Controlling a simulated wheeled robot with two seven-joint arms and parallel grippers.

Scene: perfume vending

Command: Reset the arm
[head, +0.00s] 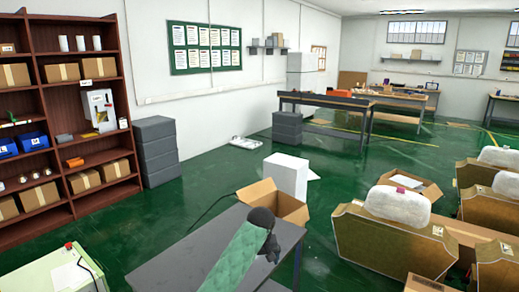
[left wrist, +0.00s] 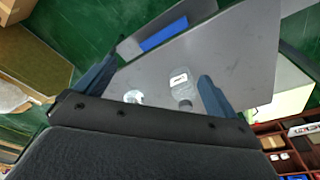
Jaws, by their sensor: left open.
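My left arm, in a green sleeve, reaches over the grey table (head: 175,262) in the head view. Its dark left gripper (head: 270,249) is bent down near the table's far right edge. In the left wrist view the two blue-grey fingers of this gripper (left wrist: 157,72) are wide apart with nothing held between them. Beyond them, a clear bottle with a white label (left wrist: 181,90) and a small whitish item (left wrist: 133,97) show on the grey tabletop. My right gripper is not in view.
A grey tray with a blue part (left wrist: 163,36) shows at the table's edge. An open cardboard box (head: 287,209) and a white box (head: 287,174) stand beyond the table. A brown shelf (head: 70,140) stands at left, and chair-like brown crates (head: 395,238) at right. Green floor lies between.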

